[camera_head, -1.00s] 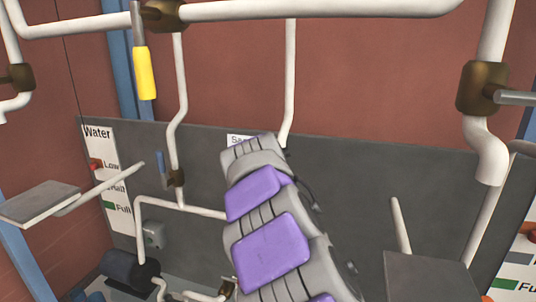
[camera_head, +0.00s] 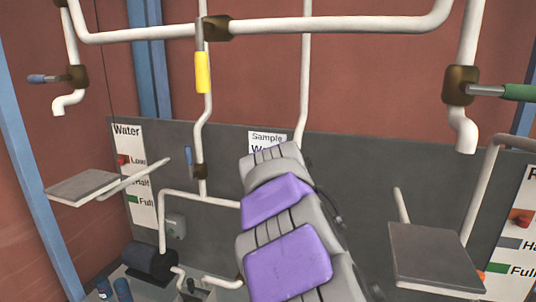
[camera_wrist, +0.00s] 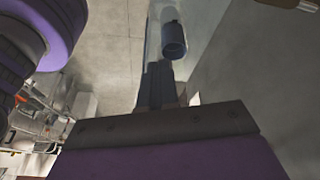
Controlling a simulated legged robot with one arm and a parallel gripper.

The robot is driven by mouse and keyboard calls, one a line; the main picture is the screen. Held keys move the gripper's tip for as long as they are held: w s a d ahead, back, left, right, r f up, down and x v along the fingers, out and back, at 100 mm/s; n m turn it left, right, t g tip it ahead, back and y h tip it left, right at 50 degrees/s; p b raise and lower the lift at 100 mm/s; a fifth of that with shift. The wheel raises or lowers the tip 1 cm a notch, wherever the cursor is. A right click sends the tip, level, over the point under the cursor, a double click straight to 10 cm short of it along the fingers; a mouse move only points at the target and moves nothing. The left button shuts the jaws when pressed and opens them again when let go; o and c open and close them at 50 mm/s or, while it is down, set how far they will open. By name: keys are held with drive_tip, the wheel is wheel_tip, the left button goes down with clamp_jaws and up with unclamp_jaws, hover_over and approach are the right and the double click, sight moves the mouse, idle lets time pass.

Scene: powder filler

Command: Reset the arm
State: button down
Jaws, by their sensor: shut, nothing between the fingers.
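My purple and grey arm (camera_head: 285,225) rises from the bottom middle of the head view and leans away to the upper left, towards the grey panel. Its far end is near the "Sample" sign, and the gripper itself is hidden there. In the wrist view my gripper (camera_wrist: 160,84) shows as dark fingers close together, with nothing held. A blue-grey cylinder (camera_wrist: 174,40) appears just past the fingertips; I cannot tell its distance.
White pipes (camera_head: 330,24) cross above, with a yellow handle (camera_head: 202,72) hanging down and a green handle (camera_head: 520,92) at right. Grey platforms stand left (camera_head: 85,187) and right (camera_head: 435,255). The grey panel (camera_head: 375,170) and red wall are behind.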

drive_tip(key=s+d+f+n+y+b, duration=0.1)
drive_tip(key=s+d+f+n+b, duration=0.15)
drive_tip(key=s, duration=0.45)
drive_tip(key=s+d+f+n+y+b, duration=0.1)
drive_tip(key=s+d+f+n, duration=0.1)
drive_tip(key=s+d+n, duration=0.35)
drive_tip(key=s+a+f+n+y+b, duration=0.1)
drive_tip(key=s+f+n, duration=0.4)
drive_tip(key=s, duration=0.5)
drive_tip(key=s+a+f+n+g+b, duration=0.1)
drive_tip(key=s+a+f+n+b, duration=0.1)
drive_tip(key=s+f, duration=0.6)
drive_tip(key=s+n+b, duration=0.1)
drive_tip(key=n, duration=0.1)
drive_tip(key=shift+s+a+f+n+y, duration=0.15)
drive_tip(key=shift+s+a+n+y, duration=0.2)
drive_tip(key=shift+n+y, duration=0.05)
